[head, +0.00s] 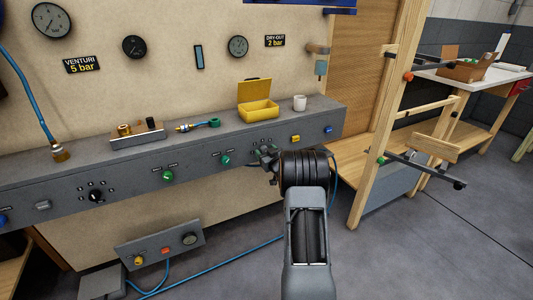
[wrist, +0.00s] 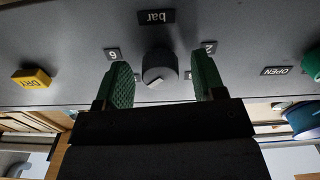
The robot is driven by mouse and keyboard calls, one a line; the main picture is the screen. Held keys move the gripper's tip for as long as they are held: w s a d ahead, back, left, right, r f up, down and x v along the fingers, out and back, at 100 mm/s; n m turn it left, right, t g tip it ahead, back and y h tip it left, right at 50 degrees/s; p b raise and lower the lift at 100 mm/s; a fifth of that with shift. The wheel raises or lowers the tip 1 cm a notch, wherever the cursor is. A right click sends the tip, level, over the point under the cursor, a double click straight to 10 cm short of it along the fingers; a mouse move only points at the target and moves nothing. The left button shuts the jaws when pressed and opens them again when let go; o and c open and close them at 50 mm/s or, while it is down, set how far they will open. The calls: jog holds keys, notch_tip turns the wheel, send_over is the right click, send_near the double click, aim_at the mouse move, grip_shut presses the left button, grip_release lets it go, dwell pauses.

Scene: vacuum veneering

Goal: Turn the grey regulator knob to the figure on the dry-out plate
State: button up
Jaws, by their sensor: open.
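The dry-out plate (head: 275,41) on the back board reads 2 bar. The grey regulator knob (wrist: 159,66) is on the panel front in the wrist view, which shows the lettering upside down. A pale mark slants across the knob's lower edge; which figure it points to is unclear. The plate with 2 (wrist: 208,47) is to its right, the plate with 6 (wrist: 113,54) to its left. My gripper (wrist: 164,75) is open, its green-padded fingers on either side of the knob with a visible gap each side. In the head view my gripper (head: 265,157) hides the knob.
A yellow DRY button (wrist: 32,78) and a green knob (wrist: 312,63) flank the grey knob. On the ledge above stand an open yellow box (head: 258,109) and a white cup (head: 300,103). A wooden frame (head: 388,115) stands to the right.

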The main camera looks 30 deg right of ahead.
jog(key=shift+d, duration=0.1)
jog(key=c, duration=0.9)
